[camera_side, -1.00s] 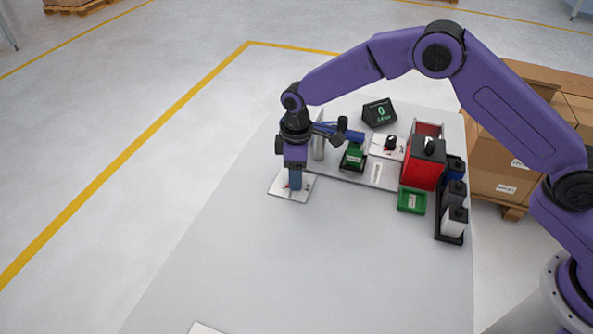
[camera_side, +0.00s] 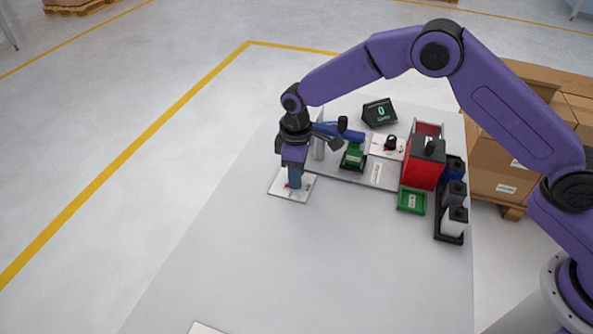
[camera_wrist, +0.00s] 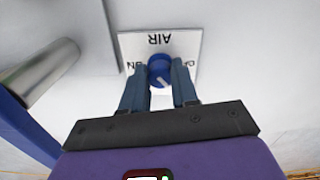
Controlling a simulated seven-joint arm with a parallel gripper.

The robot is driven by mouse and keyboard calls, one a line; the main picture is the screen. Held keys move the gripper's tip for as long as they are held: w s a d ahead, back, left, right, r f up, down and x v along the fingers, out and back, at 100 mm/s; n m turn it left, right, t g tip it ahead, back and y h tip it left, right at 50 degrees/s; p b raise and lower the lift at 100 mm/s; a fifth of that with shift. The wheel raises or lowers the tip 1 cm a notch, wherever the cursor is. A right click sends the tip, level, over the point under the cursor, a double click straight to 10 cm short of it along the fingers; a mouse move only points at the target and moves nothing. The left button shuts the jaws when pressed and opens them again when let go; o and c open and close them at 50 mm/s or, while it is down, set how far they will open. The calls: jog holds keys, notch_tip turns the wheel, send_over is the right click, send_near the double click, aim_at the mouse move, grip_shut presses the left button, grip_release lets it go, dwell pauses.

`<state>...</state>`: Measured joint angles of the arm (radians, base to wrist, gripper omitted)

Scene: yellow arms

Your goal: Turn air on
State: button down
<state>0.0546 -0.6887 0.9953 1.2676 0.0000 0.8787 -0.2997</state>
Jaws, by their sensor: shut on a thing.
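The air knob (camera_wrist: 159,73) is a round blue dial with a pale mark. It sits on a white plate (camera_wrist: 130,42), which reads AIR, with ON and OFF at its sides, upside down and partly covered by my fingers. In the side view the plate (camera_side: 308,190) lies on the grey table's left part, and my gripper hides the knob. My gripper (camera_side: 294,186) points down over the plate. In the wrist view its two blue fingers are on either side of the knob, shut on it.
A grey cylinder (camera_wrist: 52,70) stands close by.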

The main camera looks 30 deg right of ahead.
jog(key=m, duration=0.7)
jog(key=shift+s+a+m, duration=0.1)
jog(key=shift+m, duration=0.3)
jog(key=m, duration=0.4)
jog(key=shift+a+m, duration=0.1)
jog(key=shift+m, duration=0.2)
jog(key=m, duration=0.4)
jog(key=c, duration=0.9)
grip_release()
jog(key=shift+o, duration=0.2)
notch_tip(320, 180, up, 18)
jog(key=shift+f, duration=0.25)
